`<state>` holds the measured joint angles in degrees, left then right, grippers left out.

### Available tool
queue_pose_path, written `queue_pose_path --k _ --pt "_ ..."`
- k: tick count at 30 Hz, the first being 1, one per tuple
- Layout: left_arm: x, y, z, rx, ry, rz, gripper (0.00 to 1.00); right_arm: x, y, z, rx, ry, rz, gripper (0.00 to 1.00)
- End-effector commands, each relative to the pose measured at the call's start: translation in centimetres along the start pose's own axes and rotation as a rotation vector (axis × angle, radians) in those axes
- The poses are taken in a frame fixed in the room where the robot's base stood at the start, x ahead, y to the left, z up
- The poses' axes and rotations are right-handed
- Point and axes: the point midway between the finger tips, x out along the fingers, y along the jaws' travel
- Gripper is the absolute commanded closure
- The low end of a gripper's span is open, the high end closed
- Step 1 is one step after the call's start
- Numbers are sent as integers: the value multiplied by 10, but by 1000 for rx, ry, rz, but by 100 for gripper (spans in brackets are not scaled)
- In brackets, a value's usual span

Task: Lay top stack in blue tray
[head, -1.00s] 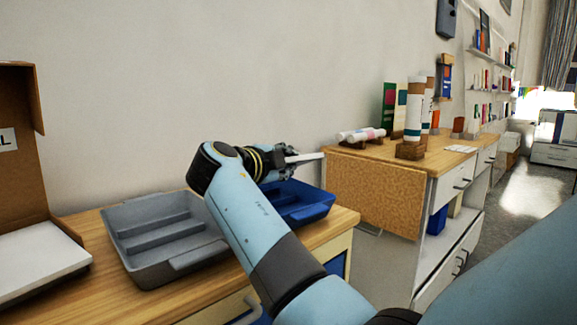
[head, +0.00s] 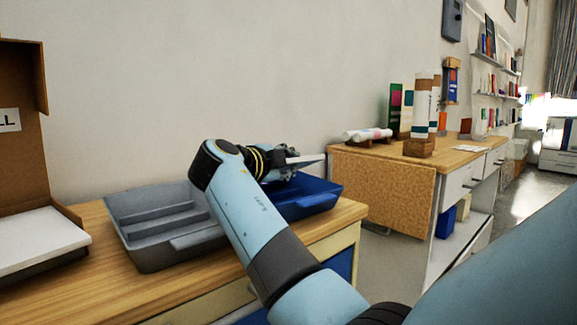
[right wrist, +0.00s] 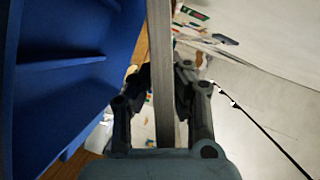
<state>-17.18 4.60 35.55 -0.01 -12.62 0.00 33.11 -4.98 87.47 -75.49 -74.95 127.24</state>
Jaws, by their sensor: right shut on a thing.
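My right gripper (head: 285,165) is shut on a thin, pale stack (head: 308,159), and I see the stack's far end sticking out to the right. In the right wrist view the stack (right wrist: 162,75) shows edge-on as a grey strip between the fingers (right wrist: 165,95). The blue tray (head: 318,203) stands on the wooden table, below and beside the gripper. Its blue wall and ribs fill the left of the right wrist view (right wrist: 70,60). The stack is over the tray's far part in the head view; its height above it is hard to judge. My left gripper is out of view.
A grey divided tray (head: 150,258) sits left of the blue tray, partly behind my arm. An open cardboard box (head: 20,165) with a white-topped stack (head: 40,238) is at far left. A cork-sided table (head: 382,190) with paper rolls stands to the right, beyond a gap.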

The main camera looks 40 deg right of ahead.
Motion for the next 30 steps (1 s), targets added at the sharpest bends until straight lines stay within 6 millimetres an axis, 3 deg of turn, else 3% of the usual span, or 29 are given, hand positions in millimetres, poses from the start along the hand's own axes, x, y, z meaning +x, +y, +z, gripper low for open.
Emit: queue_pose_path --k 7,8,13,19,24,30 --pt "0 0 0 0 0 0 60 0 -1 0 2 1 -2 100" --pt "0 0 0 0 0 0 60 0 -1 0 2 1 -2 85" --pt "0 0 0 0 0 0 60 0 -1 0 1 1 -1 63" --pt "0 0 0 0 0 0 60 0 -1 0 1 1 -1 62" --pt "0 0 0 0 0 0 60 0 0 0 0 0 0 42" --pt "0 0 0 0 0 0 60 0 0 0 0 0 0 42"
